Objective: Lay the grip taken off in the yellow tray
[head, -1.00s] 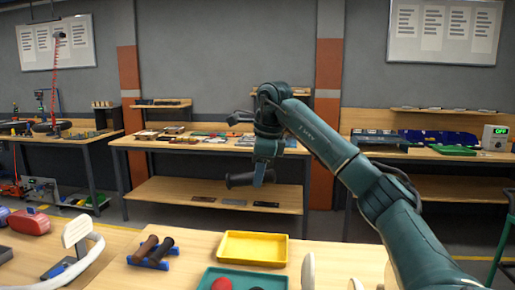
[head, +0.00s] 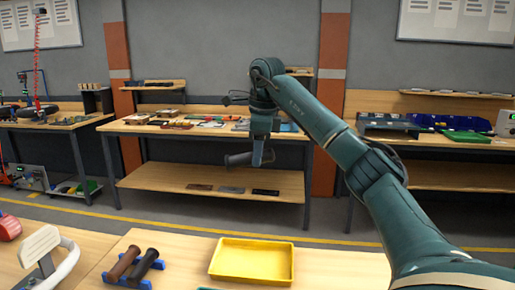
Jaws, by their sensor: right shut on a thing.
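My right gripper (head: 259,160) is shut on a dark grey grip (head: 240,159), a short cylinder with a flared end. It holds the grip in the air above and behind the tray, with the grip pointing left and lying nearly level. The yellow tray (head: 251,279) sits on the near wooden table and looks empty. A brown grip and a dark grip (head: 143,266) lie side by side on a blue rack (head: 158,265) left of the tray. My left gripper is not in view.
A white and grey handled device (head: 42,244) stands on the near table at the left. Bare tabletop (head: 340,270) lies right of the tray. Behind an aisle stands a workbench (head: 130,127) with parts on it and dark plates on its lower shelf.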

